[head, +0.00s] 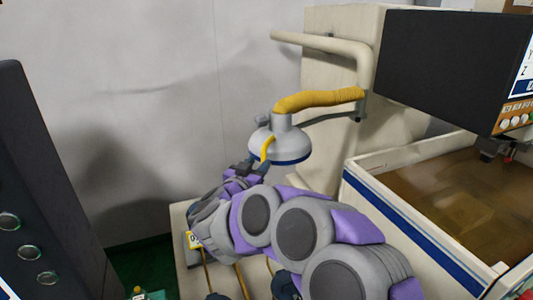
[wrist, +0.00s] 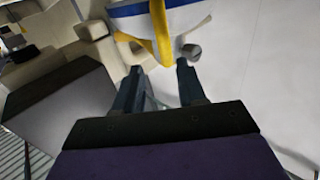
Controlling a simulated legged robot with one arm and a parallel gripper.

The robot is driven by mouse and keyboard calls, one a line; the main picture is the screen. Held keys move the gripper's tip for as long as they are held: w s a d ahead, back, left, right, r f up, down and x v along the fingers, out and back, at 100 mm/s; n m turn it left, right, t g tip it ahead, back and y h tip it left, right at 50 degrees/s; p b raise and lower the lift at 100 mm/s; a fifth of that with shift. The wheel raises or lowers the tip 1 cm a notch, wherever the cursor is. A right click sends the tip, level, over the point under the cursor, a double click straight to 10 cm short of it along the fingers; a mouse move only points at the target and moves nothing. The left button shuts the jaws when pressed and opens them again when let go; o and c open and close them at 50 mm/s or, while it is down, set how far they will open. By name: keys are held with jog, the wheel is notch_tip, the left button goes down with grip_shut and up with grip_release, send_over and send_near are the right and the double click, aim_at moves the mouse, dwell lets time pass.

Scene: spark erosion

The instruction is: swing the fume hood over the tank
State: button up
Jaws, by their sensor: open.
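The fume hood (head: 291,146) is a pale grey dome with a blue rim band, hung from a yellow hose (head: 318,99) and a thin bracket arm. It is left of the tank (head: 405,155), clear of it. A yellow handle (head: 267,149) is on the hood's left side. My gripper (head: 247,168) is just left of and below the handle. In the wrist view my gripper (wrist: 159,76) is open, with the yellow handle (wrist: 160,38) just beyond the fingertips and roughly between them. The hood's blue-and-white rim (wrist: 188,6) is above. I cannot tell whether the fingers touch the handle.
The tank holds brown liquid. A dark monitor (head: 450,65) hangs above the tank's back. A beige pipe (head: 325,44) runs along the machine column. A dark cabinet (head: 42,190) stands at the left. A pale wall (head: 140,100) is behind, with open space before it.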

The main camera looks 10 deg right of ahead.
aim_at(262, 155)
jog(key=x, duration=0.4)
jog(key=a+x, duration=0.1)
jog(key=x, duration=0.1)
jog(key=shift+w+d, duration=0.2)
jog(key=shift+w, duration=0.4)
jog(key=shift+d, duration=0.45)
jog(key=shift+w+a+f, duration=0.1)
jog(key=shift+a, duration=0.25)
jog(key=c, duration=0.6)
grip_shut()
jog(key=shift+d, duration=0.1)
